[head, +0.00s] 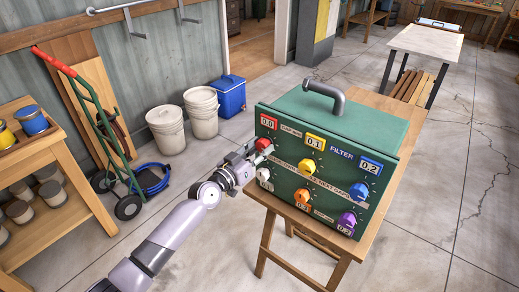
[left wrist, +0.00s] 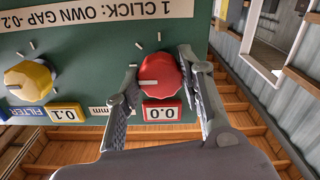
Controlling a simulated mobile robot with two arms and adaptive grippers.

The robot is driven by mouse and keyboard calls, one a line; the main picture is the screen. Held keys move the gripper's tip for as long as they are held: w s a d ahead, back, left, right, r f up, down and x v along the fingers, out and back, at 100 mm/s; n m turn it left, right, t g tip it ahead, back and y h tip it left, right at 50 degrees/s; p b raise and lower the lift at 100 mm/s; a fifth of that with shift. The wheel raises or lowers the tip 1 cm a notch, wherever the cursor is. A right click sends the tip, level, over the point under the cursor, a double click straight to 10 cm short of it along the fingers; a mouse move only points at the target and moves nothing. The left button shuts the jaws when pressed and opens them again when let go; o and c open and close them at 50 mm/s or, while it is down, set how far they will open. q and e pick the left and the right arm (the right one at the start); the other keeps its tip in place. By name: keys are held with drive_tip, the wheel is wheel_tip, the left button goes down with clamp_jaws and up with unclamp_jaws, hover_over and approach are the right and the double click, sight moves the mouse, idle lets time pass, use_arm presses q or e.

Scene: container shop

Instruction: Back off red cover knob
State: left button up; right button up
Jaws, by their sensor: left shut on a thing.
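The green box (head: 335,112) with coloured knobs and small displays stands on a wooden stand. Its red knob (head: 264,145) is at the upper left of the front panel, under a red-framed display (head: 268,122) reading 0.0. My left gripper (head: 252,156) reaches it from the left. In the left wrist view, upside down, the red knob (left wrist: 160,75) sits between the two fingers of my left gripper (left wrist: 162,82), which is shut on it. The white pointer on the knob points left in that view. My right gripper is not in view.
A yellow knob (head: 308,168) is right of the red one, with a white knob (head: 264,175) below. Blue, orange and purple knobs fill the rest of the panel. Buckets (head: 166,130), a blue cooler (head: 231,96) and a hand truck (head: 105,130) stand behind on the left.

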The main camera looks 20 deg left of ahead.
use_arm(q)
drive_tip(key=shift+c, duration=1.3)
drive_tip(key=shift+n, duration=0.3)
drive_tip(key=n, duration=0.3)
drive_tip(key=shift+n, duration=0.3)
drive_tip(key=n, duration=0.4)
drive_tip(key=shift+n+b, duration=0.3)
drive_tip(key=shift+r, duration=0.1)
drive_tip(key=o, duration=1.1)
drive_tip(key=shift+o, duration=0.2)
